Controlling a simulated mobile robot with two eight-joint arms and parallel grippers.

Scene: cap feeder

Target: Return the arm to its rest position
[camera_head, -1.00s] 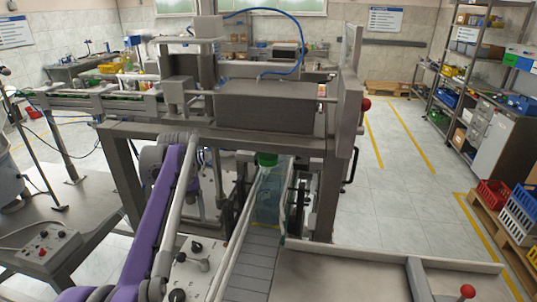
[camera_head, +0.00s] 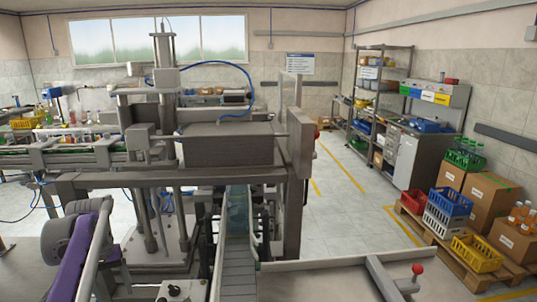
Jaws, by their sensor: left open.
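My left arm, a purple link with a pale grey bar along its right side, comes up from the lower left. The grey rounded parts at its upper end, where I take my left gripper (camera_head: 70,238) to be, stand in front of the machine frame's left side. The gripper is open, and I see nothing held in it; the fingertips are not clear at this angle. A bluish clear bottle (camera_head: 237,212) stands in the narrow conveyor lane (camera_head: 238,270) under the machine, well to the right of the arm. My right gripper is not in view.
The capping machine's grey frame (camera_head: 185,178) spans the middle. A flat grey table (camera_head: 320,284) with a red knob (camera_head: 418,268) lies at the front right. A panel with a black knob (camera_head: 172,291) is at the bottom. Crates and boxes stand far right, beyond open floor.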

